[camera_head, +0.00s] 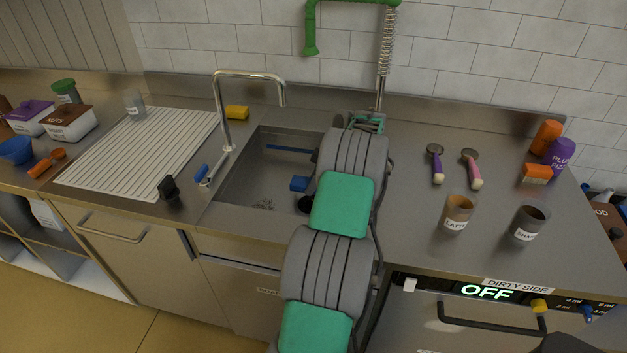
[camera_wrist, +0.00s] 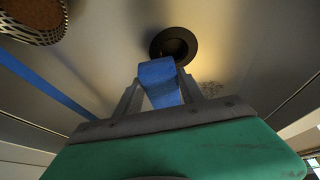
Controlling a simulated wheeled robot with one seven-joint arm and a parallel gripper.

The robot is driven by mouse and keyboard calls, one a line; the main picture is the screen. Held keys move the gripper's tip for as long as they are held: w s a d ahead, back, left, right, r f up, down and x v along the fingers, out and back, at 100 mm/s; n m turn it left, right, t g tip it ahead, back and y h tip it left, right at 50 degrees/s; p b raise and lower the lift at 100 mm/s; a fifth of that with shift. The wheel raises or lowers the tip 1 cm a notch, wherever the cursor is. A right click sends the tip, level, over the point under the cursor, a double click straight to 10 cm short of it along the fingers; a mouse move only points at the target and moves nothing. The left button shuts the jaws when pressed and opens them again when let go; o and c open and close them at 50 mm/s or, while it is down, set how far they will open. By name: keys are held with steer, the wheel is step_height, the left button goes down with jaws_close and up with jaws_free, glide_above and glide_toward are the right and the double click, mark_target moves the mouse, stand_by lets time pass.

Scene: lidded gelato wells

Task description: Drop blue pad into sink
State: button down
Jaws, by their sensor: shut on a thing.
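The blue pad (camera_wrist: 158,78) is between the two fingers of my gripper (camera_wrist: 161,88) in the wrist view, and the gripper is shut on it. The round dark drain (camera_wrist: 174,40) shows just beyond the pad. In the head view a blue block (camera_head: 299,184), which looks like the same pad, shows inside the sink (camera_head: 240,180) beside my arm. The drain (camera_head: 304,204) lies near it. My arm hides the gripper and the right part of the sink there. I cannot tell whether the pad touches the sink floor.
A long blue strip (camera_head: 290,149) lies in the sink. A tangle of wire (camera_head: 265,204) rests on its floor. The tap (camera_head: 228,110) stands at the left rim, with a yellow sponge (camera_head: 237,112) behind it.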

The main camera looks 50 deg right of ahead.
steer(key=c, duration=0.6)
jaws_free()
steer(key=p+v, duration=0.5)
steer(key=v, duration=0.3)
